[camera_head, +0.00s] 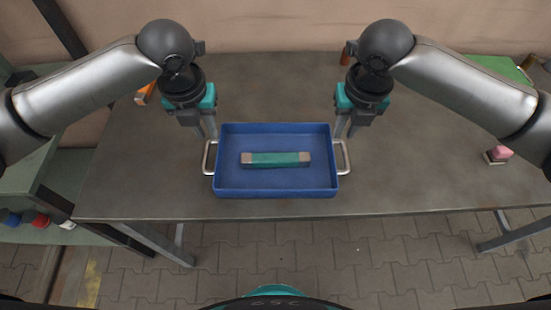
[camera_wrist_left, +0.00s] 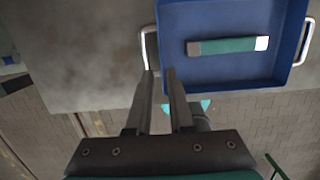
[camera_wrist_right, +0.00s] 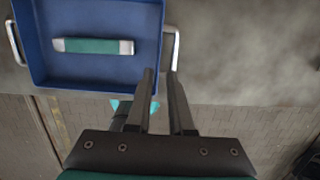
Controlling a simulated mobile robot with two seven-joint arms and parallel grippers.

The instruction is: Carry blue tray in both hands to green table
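The blue tray (camera_head: 276,191) lies on a grey table near its front edge, a metal handle at each end. A teal block with pale ends (camera_head: 276,160) lies in it. My left gripper (camera_head: 211,132) is at the left handle (camera_head: 208,158), fingers apart; the left wrist view shows its tips (camera_wrist_left: 159,72) by the handle, with nothing seen between them. My right gripper (camera_head: 345,130) is likewise at the right handle (camera_head: 344,158); its tips (camera_wrist_right: 161,72) are apart. Whether the fingers touch the handles is unclear. A green surface (camera_head: 502,68) shows at the back right; I cannot tell whether it is the green table.
The grey table (camera_head: 420,170) is mostly clear around the tray. A pink-topped item (camera_head: 499,154) lies at its right. An orange item (camera_head: 146,93) is at the back left. A greenish bench (camera_head: 25,170) stands at the left. Paved floor (camera_head: 330,250) is in front.

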